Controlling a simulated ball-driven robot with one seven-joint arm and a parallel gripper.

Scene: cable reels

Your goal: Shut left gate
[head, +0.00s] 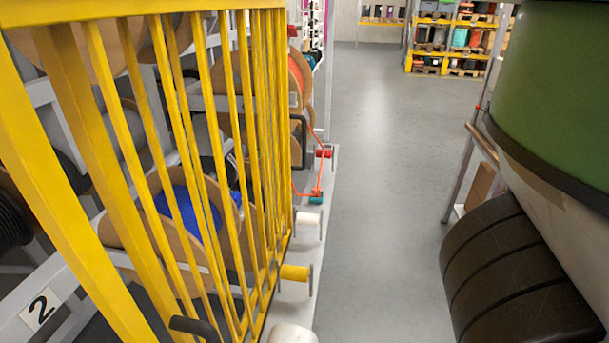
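A yellow barred gate (188,106) fills the left side of the head view. It runs lengthwise along the aisle, in front of a rack of cable reels. Its far upright edge is near the middle of the picture, where a black handle (304,140) shows. I cannot tell from this view whether the gate is latched or where its hinge is. My gripper is not in view.
Behind the bars are reels, one with blue cable (188,208), and a plate marked 2 (40,308). A pale ledge with small spools, one yellow (295,272), runs beside the gate. The grey aisle floor (385,150) is clear. Loaded shelves (450,40) stand at the back.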

